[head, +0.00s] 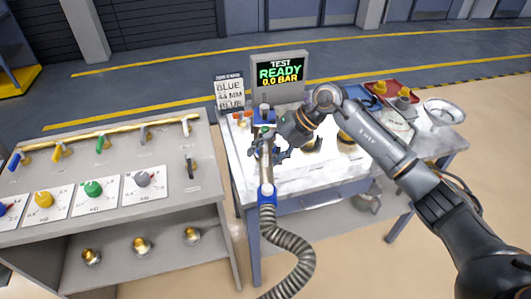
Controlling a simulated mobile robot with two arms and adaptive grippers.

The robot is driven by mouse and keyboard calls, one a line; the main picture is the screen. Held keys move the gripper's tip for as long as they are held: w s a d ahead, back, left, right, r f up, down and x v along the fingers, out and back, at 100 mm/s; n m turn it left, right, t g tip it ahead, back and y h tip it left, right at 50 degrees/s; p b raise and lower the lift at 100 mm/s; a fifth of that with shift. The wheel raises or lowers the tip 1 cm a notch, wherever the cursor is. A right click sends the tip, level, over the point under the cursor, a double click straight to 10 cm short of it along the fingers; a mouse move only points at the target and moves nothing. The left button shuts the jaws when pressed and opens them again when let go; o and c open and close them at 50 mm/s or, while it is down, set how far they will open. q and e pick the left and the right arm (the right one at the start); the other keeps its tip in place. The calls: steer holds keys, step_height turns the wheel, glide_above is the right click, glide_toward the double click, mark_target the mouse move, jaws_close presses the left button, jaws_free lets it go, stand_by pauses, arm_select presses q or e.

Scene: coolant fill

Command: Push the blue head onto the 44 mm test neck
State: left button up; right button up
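The blue head (267,173) is a pale metal tube with a blue collar at its lower end, where a grey corrugated hose (288,240) hangs off the bench front. My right gripper (268,151) comes in from the right, with its dark fingers closed around the upper part of the tube. A blue part (263,113) with a dark top shows just beyond the fingers; I cannot tell whether it belongs to the head or the test fixture. The 44 mm test neck cannot be made out, and contact with it cannot be judged. My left gripper is out of view.
The test bench (300,187) carries a screen (279,74) reading "TEST READY 0.0 BAR" and a sign (229,93) reading "BLUE 44 MM BLUE". Dark and yellow fittings and a red tray (391,91) stand right. A grey cabinet (118,215) with coloured knobs stands left.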

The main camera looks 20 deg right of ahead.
steer(key=shift+s+f, duration=0.1)
steer(key=shift+f, duration=0.1)
steer(key=shift+d+r, duration=0.25)
steer(key=shift+r, duration=0.15)
steer(key=v, duration=1.1)
steer(key=shift+r, duration=0.25)
